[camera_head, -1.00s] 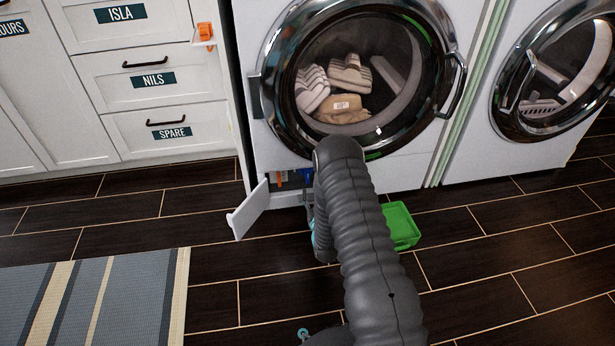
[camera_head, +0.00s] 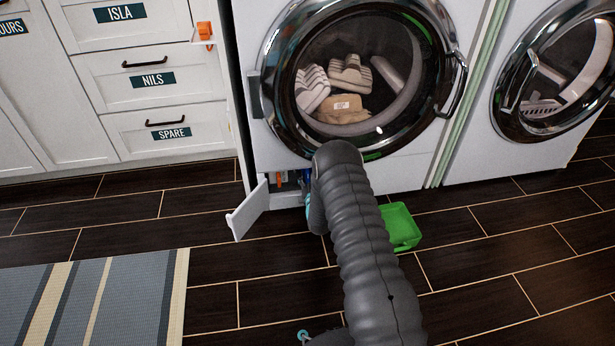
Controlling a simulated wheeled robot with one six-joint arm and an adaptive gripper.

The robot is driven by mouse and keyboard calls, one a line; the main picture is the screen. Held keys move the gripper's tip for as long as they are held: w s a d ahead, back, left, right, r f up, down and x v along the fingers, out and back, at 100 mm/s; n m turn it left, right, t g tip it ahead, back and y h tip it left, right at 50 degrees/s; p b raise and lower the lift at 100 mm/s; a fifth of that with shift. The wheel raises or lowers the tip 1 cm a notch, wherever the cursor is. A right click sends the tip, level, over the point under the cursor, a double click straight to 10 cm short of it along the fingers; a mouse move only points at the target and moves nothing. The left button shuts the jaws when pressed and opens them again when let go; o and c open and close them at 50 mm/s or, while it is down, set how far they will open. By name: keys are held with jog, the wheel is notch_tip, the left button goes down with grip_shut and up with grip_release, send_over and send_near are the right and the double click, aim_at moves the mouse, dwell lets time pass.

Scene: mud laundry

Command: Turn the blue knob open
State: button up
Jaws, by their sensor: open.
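The blue knob (camera_head: 299,179) shows as a small dark-blue patch inside the low opening at the washer's front left, partly covered by my arm. An orange part (camera_head: 281,178) is left of it. The small white flap (camera_head: 248,208) of the opening stands swung out to the left. My gripper (camera_head: 306,184) is at the opening, close to the knob, and mostly hidden by my own grey arm. Its jaws are open. I cannot tell whether they touch or surround the knob.
The washer (camera_head: 405,170) has a round glass door with shoes and a tan item behind it. A green tray (camera_head: 401,227) lies on the floor right of my arm. White drawers (camera_head: 100,90) and a striped rug (camera_head: 90,300) are left. A second machine (camera_head: 540,150) stands right.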

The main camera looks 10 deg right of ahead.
grip_shut()
jog(key=shift+n, duration=0.4)
jog(key=n, duration=0.1)
jog(key=n+b, duration=0.1)
jog(key=shift+a+n, duration=0.25)
jog(key=shift+n, duration=0.15)
jog(key=n, duration=0.5)
jog(key=shift+a+f, duration=0.15)
jog(key=shift+a, duration=0.15)
jog(key=n, duration=0.5)
jog(key=shift+a+f, duration=0.2)
jog(key=shift+f, duration=0.05)
jog(key=shift+f+n, duration=0.15)
jog(key=shift+n, duration=0.95)
jog(key=shift+f+n, duration=0.15)
jog(key=shift+n, duration=0.95)
jog(key=shift+a, duration=0.1)
